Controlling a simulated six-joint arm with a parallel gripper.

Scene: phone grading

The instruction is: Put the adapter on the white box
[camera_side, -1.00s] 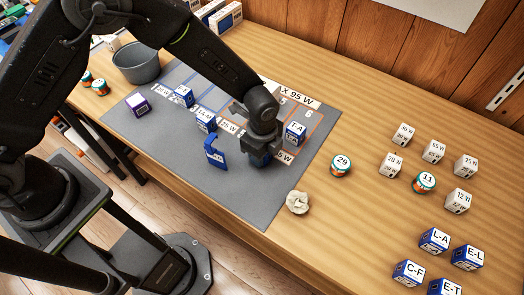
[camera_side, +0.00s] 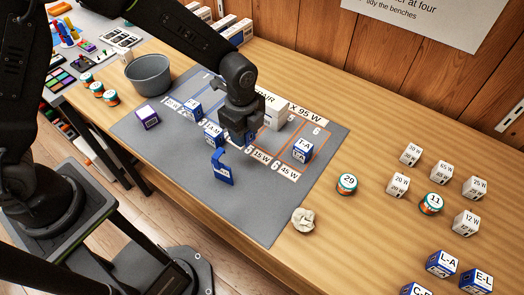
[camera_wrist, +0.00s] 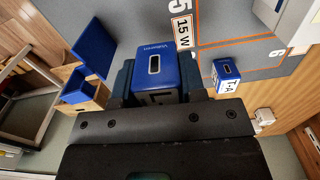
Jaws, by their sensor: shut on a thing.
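My gripper (camera_side: 240,134) is shut on a blue adapter block, above the grey mat (camera_side: 200,182). In the wrist view the adapter (camera_wrist: 156,66) sits between the fingers, with a dark port in its blue face and a partly hidden white label. In the side view my gripper hides most of it. The white box (camera_side: 273,113) stands on the mat just right of and behind my gripper, apart from the adapter. Its white corner also shows at the upper right of the wrist view (camera_wrist: 292,18).
A blue T-A block (camera_side: 302,151) stands right of my gripper, and a blue bracket-like piece (camera_side: 222,168) stands in front. Other blue blocks (camera_side: 212,135) stand to the left. A crumpled paper ball (camera_side: 303,221) lies near the mat's right edge.

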